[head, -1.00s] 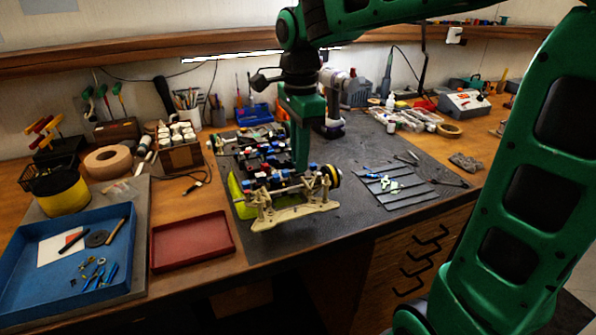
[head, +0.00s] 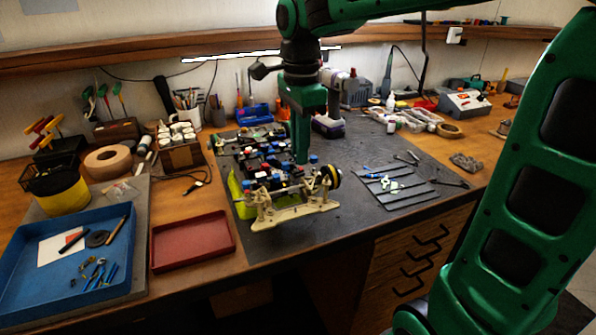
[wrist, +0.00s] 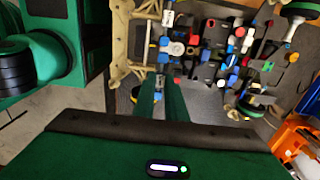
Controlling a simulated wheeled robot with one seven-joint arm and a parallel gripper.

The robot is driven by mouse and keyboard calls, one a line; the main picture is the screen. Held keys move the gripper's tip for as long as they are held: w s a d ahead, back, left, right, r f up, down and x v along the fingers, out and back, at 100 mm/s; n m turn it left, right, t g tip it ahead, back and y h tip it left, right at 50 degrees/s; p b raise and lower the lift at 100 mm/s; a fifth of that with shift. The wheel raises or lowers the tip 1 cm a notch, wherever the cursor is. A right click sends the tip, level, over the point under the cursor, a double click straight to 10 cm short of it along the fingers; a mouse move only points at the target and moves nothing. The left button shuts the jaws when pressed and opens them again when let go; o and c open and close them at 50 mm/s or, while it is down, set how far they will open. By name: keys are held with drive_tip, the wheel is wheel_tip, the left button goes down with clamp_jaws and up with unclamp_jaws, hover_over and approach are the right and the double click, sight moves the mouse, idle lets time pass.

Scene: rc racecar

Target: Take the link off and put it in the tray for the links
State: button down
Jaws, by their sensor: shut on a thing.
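The RC racecar (head: 285,190) stands on the dark mat, a cream frame at its near end and several red, blue and black parts along it. My gripper (head: 301,160) points down over the near right part of the car. In the wrist view my gripper (wrist: 160,98) is shut beside the cream frame, with blue bits at its tips. The link it grips is mostly hidden by the fingers; I cannot make out its full shape. An empty red tray (head: 192,240) lies left of the car. A blue tray (head: 35,285) holds tools and small parts.
A grey slotted pad (head: 405,195) with small tools lies right of the car. The mat's front right is clear.

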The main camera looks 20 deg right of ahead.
drive_tip(key=shift+r, duration=1.3)
